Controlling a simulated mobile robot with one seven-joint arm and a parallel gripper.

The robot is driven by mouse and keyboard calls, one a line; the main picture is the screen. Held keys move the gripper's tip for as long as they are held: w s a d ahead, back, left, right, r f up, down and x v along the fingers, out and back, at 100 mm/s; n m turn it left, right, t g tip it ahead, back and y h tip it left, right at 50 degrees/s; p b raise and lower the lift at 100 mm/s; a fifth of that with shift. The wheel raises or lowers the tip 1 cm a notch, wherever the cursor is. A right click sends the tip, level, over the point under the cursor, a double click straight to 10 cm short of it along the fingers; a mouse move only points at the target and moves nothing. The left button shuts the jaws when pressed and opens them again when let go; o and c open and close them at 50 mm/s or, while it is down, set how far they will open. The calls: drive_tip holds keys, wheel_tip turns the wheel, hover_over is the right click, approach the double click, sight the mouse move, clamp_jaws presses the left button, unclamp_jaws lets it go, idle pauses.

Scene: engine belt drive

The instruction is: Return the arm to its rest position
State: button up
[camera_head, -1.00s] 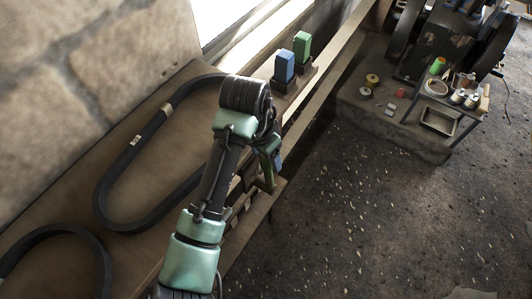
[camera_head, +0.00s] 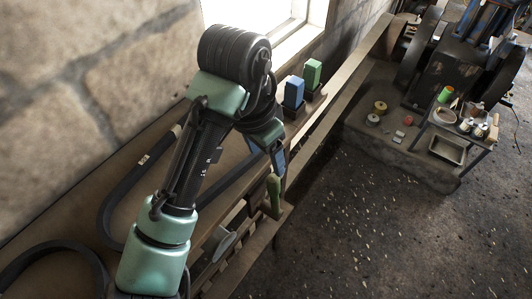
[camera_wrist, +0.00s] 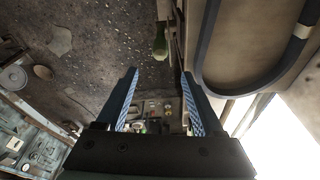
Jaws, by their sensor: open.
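My arm (camera_head: 190,170), with green and black links, rises from the bottom of the head view and bends over at a black ribbed joint. My gripper (camera_wrist: 158,78) shows in the wrist view as two blue fingers set wide apart, with nothing between them. In the head view, part of a blue finger (camera_head: 281,160) shows below the wrist, above the bench's front edge. A green-handled tool (camera_head: 273,196) stands upright at that edge, just below the gripper. It also shows beyond the fingertips in the wrist view (camera_wrist: 160,42). I cannot tell the exact gap between them.
Black belts (camera_head: 112,205) lie on the wooden bench, partly behind my arm. A blue block (camera_head: 293,93) and a green block (camera_head: 312,74) stand in holders farther along. A small cart (camera_head: 447,148) and an engine (camera_head: 448,65) are at the far right. The floor (camera_head: 370,220) is open.

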idle(0.3)
drive_tip(key=w+d+r+t+h, duration=0.2)
drive_tip(key=w+d+r+t, duration=0.2)
drive_tip(key=w+d+r, duration=0.15)
drive_tip(key=w+d+r+n+t+h+b, duration=0.1)
drive_tip(key=d+r+t, duration=0.1)
drive_tip(key=r+t, duration=0.5)
drive_tip(key=w+d+r+n+t+h+b, duration=0.1)
drive_tip(key=d+r+t+h, duration=0.15)
drive_tip(key=r, duration=0.85)
drive_tip(key=s+a+r+n+t+y, duration=0.3)
drive_tip(key=s+a+r+t, duration=0.2)
drive_tip(key=r, duration=0.4)
drive_tip(key=s+a+r+n+t+y+b, duration=0.1)
drive_tip(key=s+a+r+n+t+y, duration=0.3)
drive_tip(key=s+r+t, duration=0.3)
drive_tip(key=s+a+r, duration=0.1)
drive_tip(key=s+r, duration=0.1)
drive_tip(key=s, duration=0.1)
drive_tip(key=shift+b, duration=0.3)
drive_tip(key=shift+r, duration=0.1)
